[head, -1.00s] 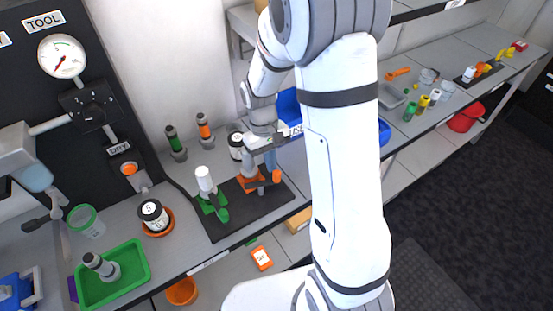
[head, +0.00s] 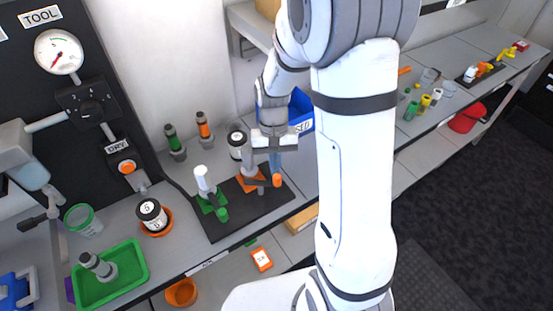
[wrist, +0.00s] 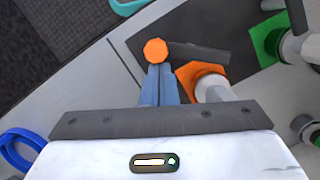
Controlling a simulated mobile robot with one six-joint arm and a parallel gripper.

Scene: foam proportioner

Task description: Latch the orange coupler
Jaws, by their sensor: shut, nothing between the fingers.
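The orange coupler has an orange base plate (head: 247,184) on a black mat, a grey body and a dark lever (head: 259,183) ending in an orange knob (head: 277,180). In the wrist view the orange base (wrist: 197,76), the dark lever (wrist: 203,54) and the round orange knob (wrist: 155,50) show. The lever runs right from the knob, past the base. My gripper (head: 275,172) points down just behind the knob in the head view. Its blue fingers (wrist: 158,72) are together and empty, their tips right at the knob; I cannot tell whether they touch it.
A green-based coupler (head: 208,200) with a white top stands left on the same black mat (head: 235,223). A blue bin (head: 301,112) is behind my gripper. The bench's front edge lies close in front.

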